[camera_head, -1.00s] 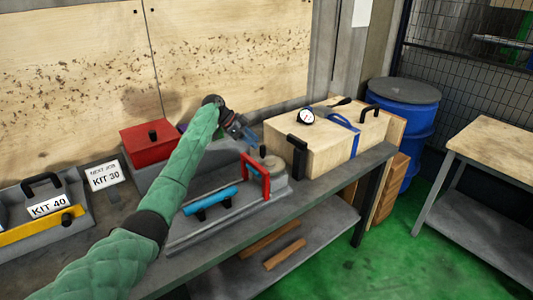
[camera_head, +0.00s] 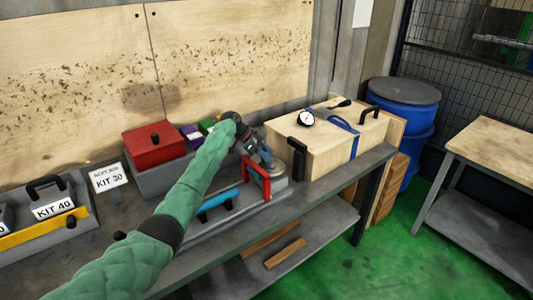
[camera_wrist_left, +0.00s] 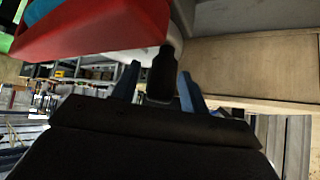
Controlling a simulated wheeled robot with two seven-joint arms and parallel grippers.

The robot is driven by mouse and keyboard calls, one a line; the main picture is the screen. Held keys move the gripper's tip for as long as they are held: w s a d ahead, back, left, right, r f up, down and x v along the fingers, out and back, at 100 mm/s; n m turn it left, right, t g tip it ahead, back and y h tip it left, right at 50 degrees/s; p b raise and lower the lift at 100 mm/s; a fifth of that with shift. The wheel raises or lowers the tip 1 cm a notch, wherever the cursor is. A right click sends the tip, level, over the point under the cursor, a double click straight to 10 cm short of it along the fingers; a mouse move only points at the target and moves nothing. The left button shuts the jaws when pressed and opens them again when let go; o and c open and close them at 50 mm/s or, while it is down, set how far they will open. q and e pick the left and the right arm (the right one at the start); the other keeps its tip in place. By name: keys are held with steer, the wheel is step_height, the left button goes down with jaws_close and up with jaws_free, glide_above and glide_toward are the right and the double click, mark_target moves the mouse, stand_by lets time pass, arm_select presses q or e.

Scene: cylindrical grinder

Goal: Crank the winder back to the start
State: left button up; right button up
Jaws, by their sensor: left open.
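The winder sits on the bench as a grey base unit (camera_head: 232,217) with a blue bar (camera_head: 217,205) and a red bracket (camera_head: 257,181). My left gripper (camera_head: 263,160) is at its right end, just behind the red bracket, and hides much of the part there. In the left wrist view a black crank knob (camera_wrist_left: 161,74) stands between the two open blue fingers, apart from them as far as I can see. The red bracket (camera_wrist_left: 90,28) fills the upper left of that view. My right gripper is not in view.
A wooden box (camera_head: 330,150) with black handles and a gauge stands close to the right of the winder. A red lidded box (camera_head: 153,146) is behind to the left, with a KIT 30 sign (camera_head: 107,177) and a grey tray (camera_head: 85,220). A blue barrel (camera_head: 405,120) stands right.

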mark_target(260, 164)
arm_select(q)
jaws_close()
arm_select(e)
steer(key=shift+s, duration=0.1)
arm_select(q)
steer(key=shift+a, duration=0.1)
